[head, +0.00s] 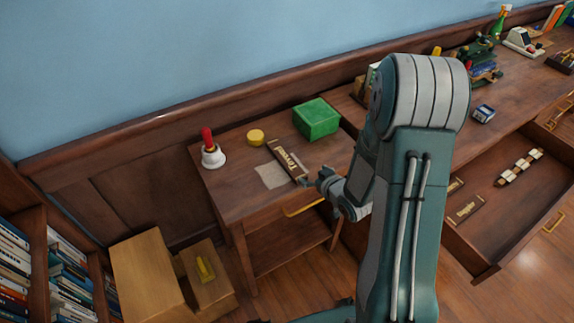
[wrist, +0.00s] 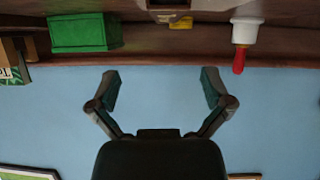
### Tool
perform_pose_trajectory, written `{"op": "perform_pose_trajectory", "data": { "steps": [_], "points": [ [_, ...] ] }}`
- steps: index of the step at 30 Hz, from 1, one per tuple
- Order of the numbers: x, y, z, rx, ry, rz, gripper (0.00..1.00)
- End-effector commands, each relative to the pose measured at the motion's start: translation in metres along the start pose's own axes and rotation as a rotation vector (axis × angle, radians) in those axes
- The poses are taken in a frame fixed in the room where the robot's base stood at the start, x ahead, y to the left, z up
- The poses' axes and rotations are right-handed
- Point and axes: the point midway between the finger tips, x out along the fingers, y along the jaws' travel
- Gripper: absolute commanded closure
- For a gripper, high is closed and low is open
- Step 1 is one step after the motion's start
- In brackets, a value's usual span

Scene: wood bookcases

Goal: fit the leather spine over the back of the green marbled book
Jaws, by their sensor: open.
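My gripper (head: 314,182) is open and empty, beside the near right end of a dark brown strip (head: 287,160) with gold lettering. The strip, apparently a leather spine, lies on the small table by a pale square. In the wrist view, which is upside down, the two fingers of my gripper (wrist: 162,80) stand wide apart with nothing between them. A plain green block (head: 317,119) sits behind the strip; it also shows in the wrist view (wrist: 85,33). A dark green patterned piece (wrist: 16,75) shows at the wrist view's left edge. I cannot tell which is the marbled book.
A white bell with a red handle (head: 212,152) and a yellow round tin (head: 256,137) stand on the small table (head: 228,185). An open drawer (head: 500,225) at right holds more lettered strips (head: 465,208). My arm hides part of the long desk (head: 520,78).

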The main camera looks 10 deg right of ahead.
Motion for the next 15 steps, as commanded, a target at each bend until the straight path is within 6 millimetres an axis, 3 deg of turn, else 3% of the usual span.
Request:
{"op": "perform_pose_trajectory", "data": {
  "steps": [3, 7, 15],
  "points": [
    [0.002, -0.002, 0.013, 0.027, 0.038, -0.029, 0.0],
    [0.008, -0.003, 0.014, 0.032, 0.053, -0.039, 0.0],
    [0.051, -0.009, 0.011, 0.028, 0.052, -0.038, 0.0]
  ]
}}
